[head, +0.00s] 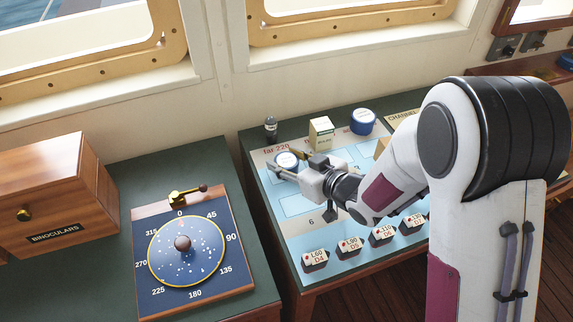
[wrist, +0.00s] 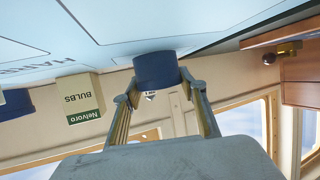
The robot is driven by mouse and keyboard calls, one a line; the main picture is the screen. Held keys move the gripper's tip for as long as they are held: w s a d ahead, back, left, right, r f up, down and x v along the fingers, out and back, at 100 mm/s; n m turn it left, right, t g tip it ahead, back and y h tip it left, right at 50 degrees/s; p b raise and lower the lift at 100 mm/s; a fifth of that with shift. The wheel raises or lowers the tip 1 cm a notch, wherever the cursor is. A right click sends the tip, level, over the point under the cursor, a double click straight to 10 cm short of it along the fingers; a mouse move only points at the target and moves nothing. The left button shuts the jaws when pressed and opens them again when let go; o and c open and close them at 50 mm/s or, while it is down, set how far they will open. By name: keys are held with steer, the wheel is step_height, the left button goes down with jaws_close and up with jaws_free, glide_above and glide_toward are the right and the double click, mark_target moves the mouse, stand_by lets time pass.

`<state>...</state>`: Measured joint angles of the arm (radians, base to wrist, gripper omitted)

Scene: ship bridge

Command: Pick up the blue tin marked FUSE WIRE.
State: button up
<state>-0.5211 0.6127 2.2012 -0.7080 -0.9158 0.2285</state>
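A blue tin with a pale lid (head: 286,158) stands on the light blue chart sheet, near its back left. In the wrist view, the tin (wrist: 156,70) appears upside down between my fingertips, with a small white label only partly showing and not readable. My gripper (head: 292,167) is low at this tin, with a finger on either side. In the wrist view, the fingertips of my gripper (wrist: 158,78) lie close to the tin's sides. I cannot tell whether they touch it. The tin appears to rest on the sheet.
A cream BULBS box (head: 321,133), a small dark jar (head: 271,127) and another blue tin (head: 363,122) stand behind. Several small labelled blocks (head: 349,246) line the sheet's front. A compass dial board (head: 150,222) and a wooden BINOCULARS box (head: 50,205) are left.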

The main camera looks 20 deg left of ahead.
mark_target(286, 160)
steer(key=shift+r, duration=0.2)
steer(key=shift+r, duration=4.8)
